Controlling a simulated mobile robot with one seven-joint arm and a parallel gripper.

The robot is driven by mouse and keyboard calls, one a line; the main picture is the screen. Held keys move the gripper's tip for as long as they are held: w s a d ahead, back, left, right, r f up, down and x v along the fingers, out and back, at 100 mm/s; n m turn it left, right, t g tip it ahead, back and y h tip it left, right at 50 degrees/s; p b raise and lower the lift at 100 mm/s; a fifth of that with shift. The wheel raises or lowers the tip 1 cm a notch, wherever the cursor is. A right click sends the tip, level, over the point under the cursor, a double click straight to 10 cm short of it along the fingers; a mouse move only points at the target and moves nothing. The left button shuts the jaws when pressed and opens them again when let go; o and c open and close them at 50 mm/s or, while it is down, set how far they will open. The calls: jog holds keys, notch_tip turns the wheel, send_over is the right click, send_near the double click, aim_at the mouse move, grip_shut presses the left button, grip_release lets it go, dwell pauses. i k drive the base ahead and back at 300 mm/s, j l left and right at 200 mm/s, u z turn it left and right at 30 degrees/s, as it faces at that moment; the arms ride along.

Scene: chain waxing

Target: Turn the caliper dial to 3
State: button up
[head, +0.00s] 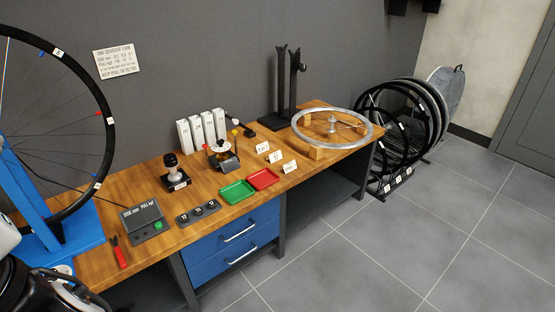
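A blue wheel stand (62,232) with a large black-rimmed wheel (103,120) stands at the far left of the bench in the head view. A small white round face (64,270), possibly the caliper dial, shows low on the stand, partly hidden by my arm. I cannot read its markings or setting. My arm's black and white parts fill the bottom left corner. What looks like my gripper (88,298) is close to the stand's base, partly cut off by the frame's lower edge. I cannot tell whether it is open or touching anything.
Red-handled pliers (118,252), a grey box with a green button (146,222) and a small number block (198,213) lie right of the stand. Green (237,192) and red (263,179) trays sit further along. A sign (116,61) hangs on the wall. The floor at right is clear.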

aim_at(53, 276)
jog(key=u, duration=2)
